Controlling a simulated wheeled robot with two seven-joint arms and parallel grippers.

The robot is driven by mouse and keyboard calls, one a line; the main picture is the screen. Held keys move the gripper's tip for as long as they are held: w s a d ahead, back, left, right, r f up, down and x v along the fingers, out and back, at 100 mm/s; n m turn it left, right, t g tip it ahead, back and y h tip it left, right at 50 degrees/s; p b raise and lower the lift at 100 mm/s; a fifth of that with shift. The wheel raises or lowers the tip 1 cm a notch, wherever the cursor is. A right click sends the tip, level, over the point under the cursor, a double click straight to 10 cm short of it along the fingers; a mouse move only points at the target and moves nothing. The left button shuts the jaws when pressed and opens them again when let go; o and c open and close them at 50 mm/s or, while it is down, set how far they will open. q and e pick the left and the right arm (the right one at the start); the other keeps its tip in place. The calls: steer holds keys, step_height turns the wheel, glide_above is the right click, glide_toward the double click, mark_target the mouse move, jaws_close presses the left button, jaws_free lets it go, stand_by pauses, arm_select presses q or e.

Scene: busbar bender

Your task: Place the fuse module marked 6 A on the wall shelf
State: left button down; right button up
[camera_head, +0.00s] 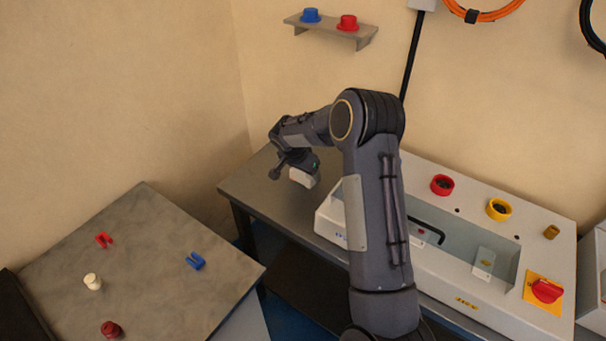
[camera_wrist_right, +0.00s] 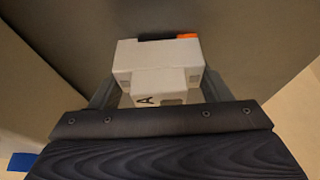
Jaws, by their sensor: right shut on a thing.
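My right gripper (camera_head: 300,168) is shut on a white fuse module (camera_head: 304,179) above the back left of the grey workbench. In the right wrist view the module (camera_wrist_right: 157,62) sits between the two fingers, with a black and an orange patch on its far edge. Part of a dark letter A shows on it; the number cannot be read. The wall shelf (camera_head: 337,31) is high on the back wall, above and apart from the gripper. It holds a blue knob-like part (camera_head: 311,15) and a red one (camera_head: 347,22). My left gripper is not in view.
The bending machine (camera_head: 451,200), with red and yellow rings and a red switch, stands right of my arm. A grey table (camera_head: 140,255) at left holds several small parts. A black conduit (camera_head: 412,55) runs down the wall right of the shelf.

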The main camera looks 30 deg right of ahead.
steer(key=shift+c, duration=0.9)
steer(key=shift+r, duration=0.15)
